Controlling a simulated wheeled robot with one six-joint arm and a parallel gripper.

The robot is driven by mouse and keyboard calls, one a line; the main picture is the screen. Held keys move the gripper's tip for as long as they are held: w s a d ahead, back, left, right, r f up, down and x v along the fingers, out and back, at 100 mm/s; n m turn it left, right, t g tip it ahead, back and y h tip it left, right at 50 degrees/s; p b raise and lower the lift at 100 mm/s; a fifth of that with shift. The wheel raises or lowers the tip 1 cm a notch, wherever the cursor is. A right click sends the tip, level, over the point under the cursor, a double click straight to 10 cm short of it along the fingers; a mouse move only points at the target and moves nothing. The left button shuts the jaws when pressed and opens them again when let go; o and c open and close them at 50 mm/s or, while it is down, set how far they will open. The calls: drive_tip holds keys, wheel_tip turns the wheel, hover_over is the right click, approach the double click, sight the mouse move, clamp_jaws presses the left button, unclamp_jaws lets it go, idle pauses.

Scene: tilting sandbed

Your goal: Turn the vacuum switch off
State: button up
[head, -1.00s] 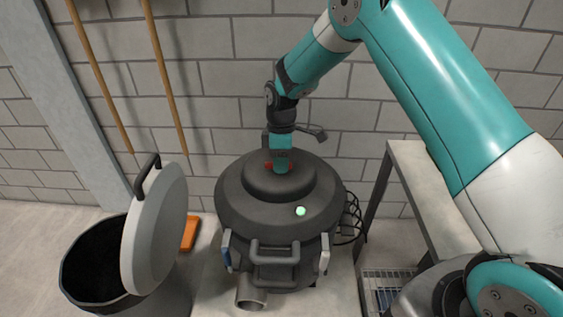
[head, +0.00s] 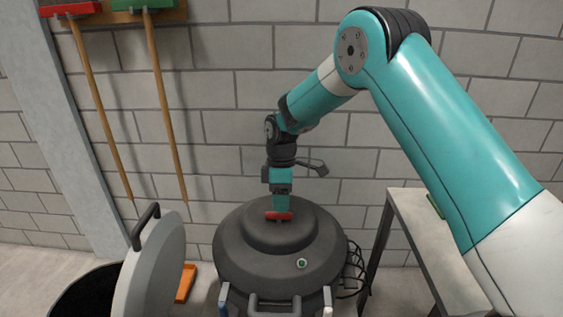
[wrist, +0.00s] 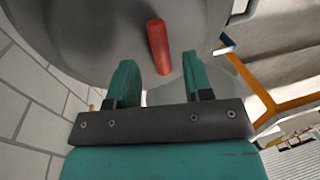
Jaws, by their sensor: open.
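The vacuum (head: 235,250) is a dark grey drum with a raised round top, standing against the wall. Its red switch handle (head: 279,216) lies across the top, left to right in the head view. My gripper (head: 281,208) points down at the handle. In the wrist view the handle (wrist: 158,46) shows as a red bar just beyond and between my open, teal fingers (wrist: 160,80); whether they touch it I cannot tell. A small round indicator (head: 301,263) on the lid's front looks pale with a dark green rim, not glowing.
A bin (head: 75,294) with a raised grey lid (head: 152,270) stands at the left, with an orange object (head: 186,283) beside it. A grey table (head: 420,230) stands at the right, cables (head: 352,270) beside the vacuum. Two wooden-handled tools (head: 165,105) hang on the wall.

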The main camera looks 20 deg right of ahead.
wheel_tip(320, 180, up, 13)
drive_tip(key=w, duration=0.2)
drive_tip(key=shift+w+d, duration=0.2)
drive_tip(key=shift+d, duration=0.25)
drive_tip(key=shift+r, duration=0.1)
drive_tip(key=s+a+r+m+t+y+p, duration=0.15)
drive_tip(key=s+r, duration=0.25)
drive_tip(key=s, duration=0.4)
drive_tip(key=s+a+r+m+p, duration=0.1)
drive_tip(key=s+a+r, duration=0.2)
drive_tip(key=s+r, duration=0.3)
drive_tip(key=s+a+f+m+y+p, duration=0.1)
drive_tip(key=s+m, duration=0.3)
drive_tip(key=s, duration=1.6)
drive_tip(key=shift+a+f+y, duration=0.35)
drive_tip(key=shift+a+y, duration=0.1)
drive_tip(key=shift+t, duration=0.25)
